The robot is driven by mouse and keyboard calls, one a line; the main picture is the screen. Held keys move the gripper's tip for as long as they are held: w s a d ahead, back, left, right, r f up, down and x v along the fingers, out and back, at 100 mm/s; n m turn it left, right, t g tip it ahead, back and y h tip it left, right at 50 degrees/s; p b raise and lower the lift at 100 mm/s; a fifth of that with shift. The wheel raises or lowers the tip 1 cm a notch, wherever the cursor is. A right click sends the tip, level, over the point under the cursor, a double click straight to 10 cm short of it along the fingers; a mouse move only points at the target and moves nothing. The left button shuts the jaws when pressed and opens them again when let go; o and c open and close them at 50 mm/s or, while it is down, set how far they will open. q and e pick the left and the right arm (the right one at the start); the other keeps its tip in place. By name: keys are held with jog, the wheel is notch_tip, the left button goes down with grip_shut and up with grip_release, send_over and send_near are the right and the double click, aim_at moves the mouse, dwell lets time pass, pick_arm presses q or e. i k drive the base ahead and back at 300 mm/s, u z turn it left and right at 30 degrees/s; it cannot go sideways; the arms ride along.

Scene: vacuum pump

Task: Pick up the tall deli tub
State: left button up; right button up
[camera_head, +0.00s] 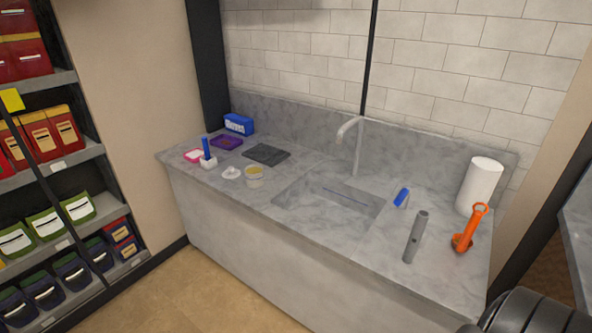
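A small round pale tub (254,179) with yellowish contents stands upright on the grey counter, left of the sink. It is the only tub-like container I see on the counter, and I cannot tell for sure that it is the tall deli tub. A white round lid-like piece (231,173) lies just left of it. Neither of my grippers is in view.
The marble counter (400,275) holds a sink (335,202) with a faucet (357,135). Left are a dark grey mat (267,154), purple tray (227,142) and blue box (239,124). Right are a grey cylinder (415,238), orange tool (466,236) and white roll (479,186).

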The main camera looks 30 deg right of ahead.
aim_at(255, 176)
jog(key=z, duration=0.9)
jog(key=i, duration=0.8)
jog(key=z, duration=0.85)
